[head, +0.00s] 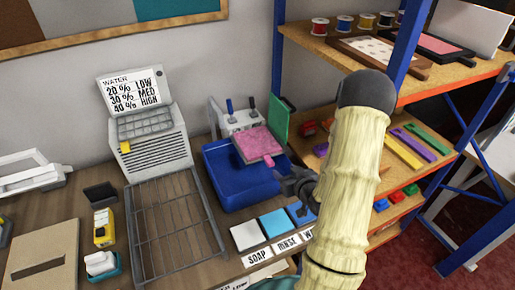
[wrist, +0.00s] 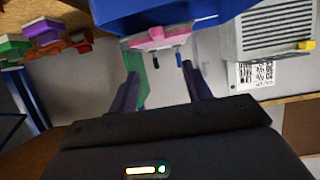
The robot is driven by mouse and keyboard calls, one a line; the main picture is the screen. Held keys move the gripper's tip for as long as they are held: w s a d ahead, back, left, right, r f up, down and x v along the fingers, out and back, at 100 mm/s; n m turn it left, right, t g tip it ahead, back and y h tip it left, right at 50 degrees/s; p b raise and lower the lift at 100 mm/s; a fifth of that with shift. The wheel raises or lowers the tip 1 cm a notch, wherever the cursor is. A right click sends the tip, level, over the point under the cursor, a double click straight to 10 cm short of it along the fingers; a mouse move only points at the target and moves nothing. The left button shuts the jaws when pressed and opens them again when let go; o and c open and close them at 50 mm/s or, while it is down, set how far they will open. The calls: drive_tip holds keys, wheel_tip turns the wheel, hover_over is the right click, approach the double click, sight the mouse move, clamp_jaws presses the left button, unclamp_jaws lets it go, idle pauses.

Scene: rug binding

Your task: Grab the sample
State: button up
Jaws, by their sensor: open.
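The sample looks to be the pink square piece (head: 258,146) with a small tab, at the blue tub (head: 228,178); whether it rests on the rim or is held above is unclear. In the wrist view the pink piece (wrist: 160,38) shows at the top, beyond my fingers, below the blue tub (wrist: 170,14) in the picture. My gripper (head: 292,186) is just right of the tub in the head view, close to the tab but apart from it. In the wrist view my gripper (wrist: 162,85) is open, with nothing between its fingers.
A wire rack (head: 176,225) and a grey vented unit (head: 155,140) stand left of the tub. A white box with levers (head: 240,119) and a green panel (head: 280,118) stand behind it. Colored pads (head: 275,222) lie in front. A blue-framed shelf (head: 405,45) stands right.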

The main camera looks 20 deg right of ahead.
approach(268, 158)
drive_tip(key=x, duration=0.3)
drive_tip(key=shift+w+r, duration=0.15)
drive_tip(key=shift+r, duration=0.2)
drive_tip(key=x, duration=0.2)
drive_tip(key=f+x, duration=0.1)
drive_tip(key=x, duration=0.2)
drive_tip(key=shift+b, duration=0.4)
clamp_jaws()
drive_tip(key=shift+r, duration=0.1)
wheel_tip(268, 158, up, 28)
drive_tip(key=shift+b, duration=0.4)
idle(0.6)
